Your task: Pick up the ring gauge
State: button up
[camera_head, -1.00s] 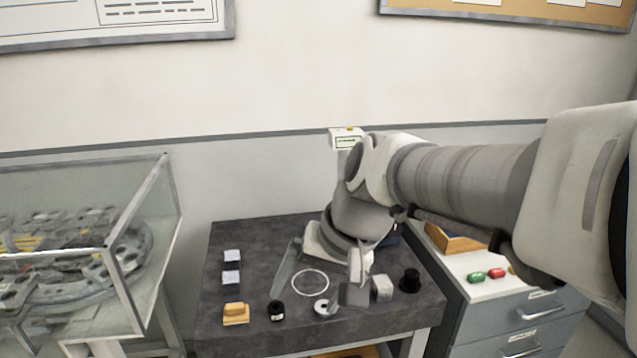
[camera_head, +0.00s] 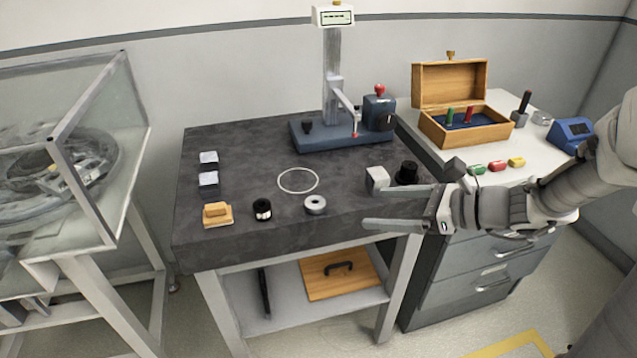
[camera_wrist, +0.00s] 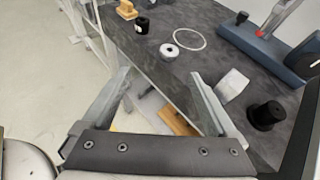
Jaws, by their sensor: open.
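The ring gauge (camera_head: 315,204) appears to be the small thick silver ring lying flat near the front edge of the dark stone table (camera_head: 225,238). It also shows in the wrist view (camera_wrist: 169,51), beyond the fingertips and roughly between them, with its central hole facing up. My gripper (camera_head: 372,206) is open and empty, at the table's front right, to the right of the ring gauge and apart from it. In the wrist view both fingers of my gripper (camera_wrist: 160,78) are spread wide.
A thin white circle (camera_head: 298,181) lies behind the ring gauge. A black cylinder (camera_head: 262,209) and a yellow block (camera_head: 217,214) are left of it. A pale block (camera_head: 377,180) and black stepped part (camera_head: 407,173) are close to my gripper. A gauge stand (camera_head: 335,125) is behind.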

jog(key=d+m, duration=0.1)
jog(key=b, duration=0.4)
send_near(312, 202)
jog(key=a+f, duration=0.1)
jog(key=a, duration=0.1)
jog(key=shift+t, duration=0.4)
jog(key=b+x, duration=0.2)
jog(key=x, duration=0.3)
jog(key=shift+w+d+f+b, duration=0.25)
jog(key=shift+w+b, duration=0.05)
jog(key=shift+b, duration=0.1)
jog(key=shift+w+a, duration=0.2)
jog(key=shift+a, duration=0.1)
grip_shut()
